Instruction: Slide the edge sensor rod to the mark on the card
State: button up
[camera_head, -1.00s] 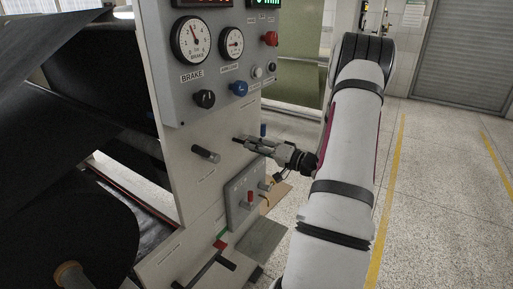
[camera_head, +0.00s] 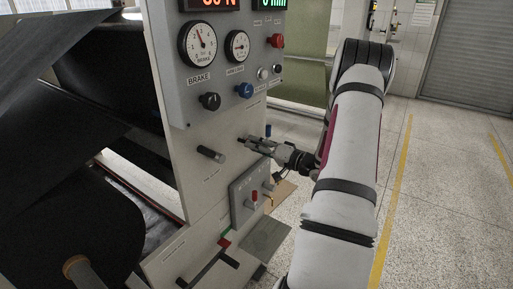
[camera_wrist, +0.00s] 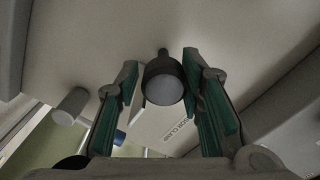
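My gripper (camera_head: 246,141) is at the pale side panel of the machine, under the gauge box. In the wrist view my gripper (camera_wrist: 165,95) is open, with green-lined fingers on either side of a dark round knob (camera_wrist: 164,82). A gap shows between the knob and each finger. A dark rod (camera_head: 207,268) stands out low on the panel in the head view, with a small red and green piece (camera_head: 224,242) near it. I cannot tell for certain which part is the edge sensor rod, and no mark on a card can be made out.
A dark peg (camera_head: 210,153) sticks out left of my gripper. The gauge box (camera_head: 231,75) is above. Black web rolls (camera_head: 75,225) fill the left. Open floor (camera_head: 440,190) lies right.

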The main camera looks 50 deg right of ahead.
jog(key=s, duration=1.2)
jog(key=shift+d, duration=0.45)
